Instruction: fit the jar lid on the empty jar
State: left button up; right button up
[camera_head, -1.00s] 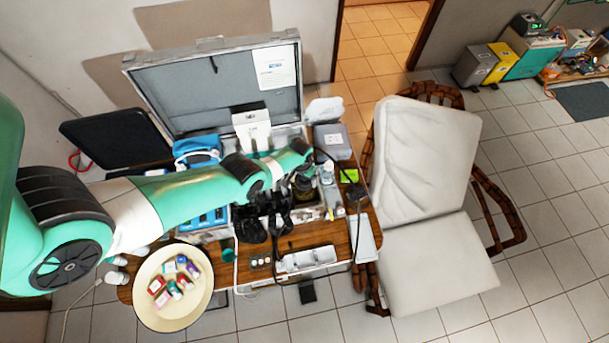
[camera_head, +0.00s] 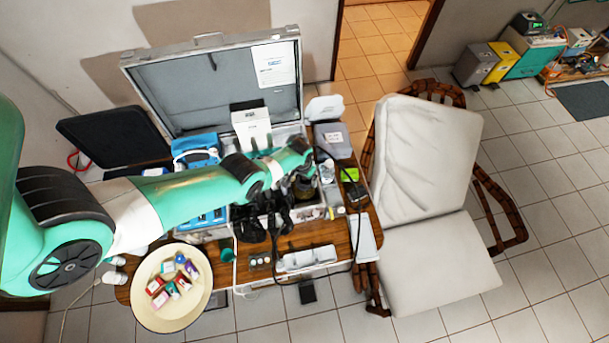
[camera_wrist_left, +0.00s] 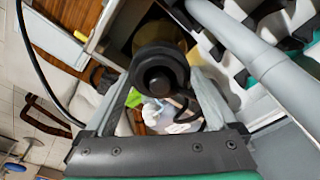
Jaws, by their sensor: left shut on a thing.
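The black round jar lid (camera_wrist_left: 158,78), with a raised knob in its middle, sits between my left gripper's fingertips in the left wrist view. My left gripper (camera_wrist_left: 163,88) is shut on it. An amber-brown jar (camera_wrist_left: 176,34) shows just beyond the lid and is partly hidden by it. I cannot tell whether the lid touches the jar's rim. In the head view, my left gripper (camera_head: 302,184) points down over the jar (camera_head: 305,199), inside the case on the table. My right gripper is in neither view.
The open metal case (camera_head: 222,90) holds a white box (camera_head: 251,128) and other supplies close around the jar. A cream round tray (camera_head: 148,311) with small packets lies at the front left. A white padded chair (camera_head: 425,155) stands to the right. Black cables hang nearby.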

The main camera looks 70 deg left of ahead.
pick_arm(q)
jog(key=shift+f+b, duration=0.35)
jog(key=shift+f, duration=0.25)
jog(key=shift+f+b, duration=0.4)
jog(key=shift+f, duration=0.15)
dwell(0.4)
jog(key=o, duration=1.1)
jog(key=shift+o, duration=0.2)
